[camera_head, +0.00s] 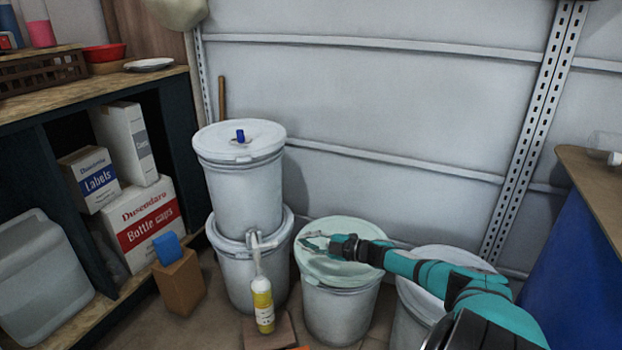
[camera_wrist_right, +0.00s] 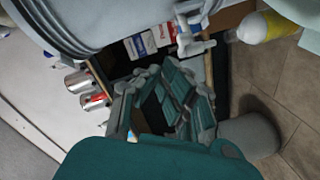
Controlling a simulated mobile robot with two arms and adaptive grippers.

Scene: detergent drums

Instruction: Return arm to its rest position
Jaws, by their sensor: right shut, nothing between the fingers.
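My right arm reaches in from the lower right in the head view, with teal links and a dark wrist. Its right gripper (camera_head: 314,244) is shut and empty, over the pale green lid of the middle drum (camera_head: 338,306). Whether it touches that lid I cannot tell. In the right wrist view the gripper's linked fingers (camera_wrist_right: 172,78) fill the middle. My left gripper is not in view.
A lidded drum (camera_head: 240,190) stands on another drum (camera_head: 242,280) at left. A drum (camera_head: 408,325) is partly behind my arm. A yellow-labelled bottle (camera_head: 263,305) stands in front. A shelf unit (camera_head: 60,112) is left, a blue counter (camera_head: 580,265) right.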

